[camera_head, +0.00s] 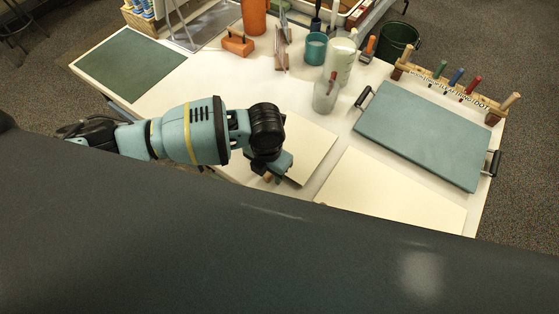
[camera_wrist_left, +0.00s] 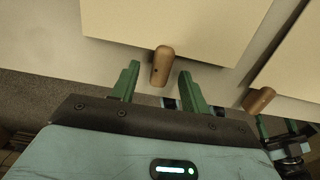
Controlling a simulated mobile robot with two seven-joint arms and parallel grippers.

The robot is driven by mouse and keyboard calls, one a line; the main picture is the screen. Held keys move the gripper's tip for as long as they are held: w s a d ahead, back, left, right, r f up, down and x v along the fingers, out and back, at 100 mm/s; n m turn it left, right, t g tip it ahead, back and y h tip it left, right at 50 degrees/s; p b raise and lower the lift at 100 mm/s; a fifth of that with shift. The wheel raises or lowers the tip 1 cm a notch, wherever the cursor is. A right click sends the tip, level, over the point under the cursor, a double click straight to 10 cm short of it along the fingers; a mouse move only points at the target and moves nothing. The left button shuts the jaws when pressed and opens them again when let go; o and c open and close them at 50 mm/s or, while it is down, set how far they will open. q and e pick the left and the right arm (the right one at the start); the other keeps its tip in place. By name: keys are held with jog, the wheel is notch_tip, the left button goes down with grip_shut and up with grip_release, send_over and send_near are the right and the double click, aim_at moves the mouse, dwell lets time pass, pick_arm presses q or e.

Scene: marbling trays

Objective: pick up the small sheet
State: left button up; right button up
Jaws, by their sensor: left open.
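The small sheet is the cream sheet (camera_head: 311,140) lying flat on the white table, partly hidden by my left arm. It also fills the top of the left wrist view (camera_wrist_left: 170,22). A rounded wooden tab (camera_wrist_left: 161,66) overlaps its near edge. My left gripper (camera_head: 268,176) is open at that edge. In the left wrist view its green fingers (camera_wrist_left: 157,82) stand on either side of the tab, apart from it. Green and black parts at the lower right of the left wrist view look like my right gripper (camera_wrist_left: 284,132); its jaws are unclear.
A larger cream sheet (camera_head: 390,192) lies to the right, with its own wooden tab (camera_wrist_left: 258,99). A cloudy jar (camera_head: 325,97) and a white bottle (camera_head: 341,62) stand behind the small sheet.

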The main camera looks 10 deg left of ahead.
pick_arm(q)
grip_shut()
notch_tip(320, 180, up, 10)
jog(key=shift+p, duration=0.3)
dwell(0.4)
